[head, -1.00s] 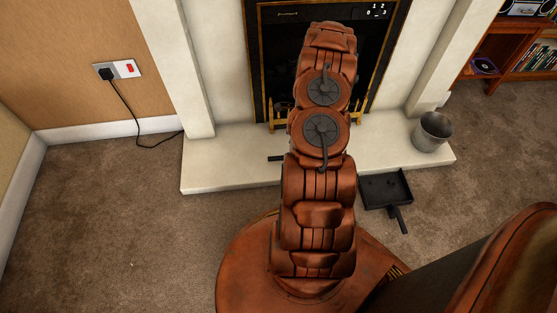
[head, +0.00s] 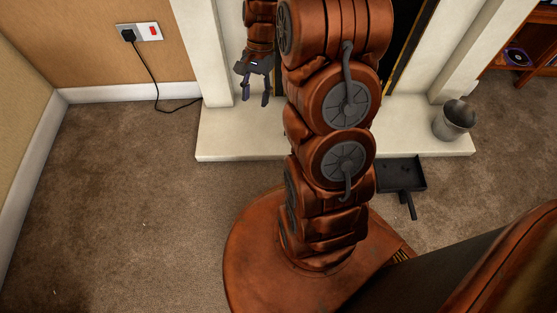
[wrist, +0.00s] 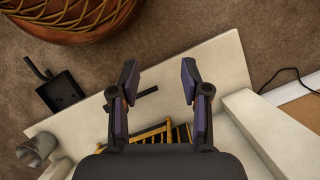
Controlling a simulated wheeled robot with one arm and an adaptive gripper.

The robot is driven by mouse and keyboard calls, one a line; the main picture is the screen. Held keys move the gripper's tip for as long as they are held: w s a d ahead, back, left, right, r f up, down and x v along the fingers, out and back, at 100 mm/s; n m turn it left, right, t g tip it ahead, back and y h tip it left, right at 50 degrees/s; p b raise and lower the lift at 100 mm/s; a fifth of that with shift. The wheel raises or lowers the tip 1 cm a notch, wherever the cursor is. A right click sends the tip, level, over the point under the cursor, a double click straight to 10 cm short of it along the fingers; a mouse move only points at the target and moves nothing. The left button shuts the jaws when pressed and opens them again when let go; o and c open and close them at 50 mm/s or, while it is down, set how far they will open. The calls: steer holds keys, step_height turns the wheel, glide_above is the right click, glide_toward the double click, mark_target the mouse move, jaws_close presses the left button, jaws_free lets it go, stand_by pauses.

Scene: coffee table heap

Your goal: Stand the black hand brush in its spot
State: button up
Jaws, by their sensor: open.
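The black hand brush (wrist: 147,92) shows in the wrist view as a dark bar lying on the pale hearth (wrist: 222,66), partly hidden by the left finger. In the head view my arm hides it. My gripper (head: 254,92) hangs over the hearth's left part in the head view, fingers pointing down. In the wrist view my gripper (wrist: 158,80) is open and empty, and the bar reaches into the space between the fingers, below them. I cannot tell which place is the brush's spot.
A black dustpan (head: 402,172) lies at the hearth's front right edge, its handle on the carpet. A grey metal bucket (head: 454,122) stands on the hearth's right end. A brass fender (wrist: 162,134) is at the fireplace. The carpet (head: 140,210) at left is clear.

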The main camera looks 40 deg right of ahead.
steer(key=s+a+r+n+g+h, duration=0.1)
steer(key=s+a+r+n+h, duration=0.1)
steer(key=s+a+r+n, duration=0.8)
steer(key=s, duration=0.6)
steer(key=s+a+r+n+h, duration=0.1)
steer(key=s+a+n, duration=0.1)
steer(key=s, duration=0.7)
steer(key=shift+r+g, duration=0.3)
steer(key=shift+r, duration=0.05)
steer(key=shift+r, duration=0.1)
step_height(320, 180, up, 38)
steer(key=w+t+p, duration=0.1)
steer(key=t+p, duration=0.1)
steer(key=p, duration=3.4)
steer(key=shift+w+f+h, duration=0.2)
steer(key=shift+w+h, duration=0.1)
steer(key=shift+d, duration=0.1)
steer(key=shift+c, duration=0.4)
steer(key=shift+d, duration=0.15)
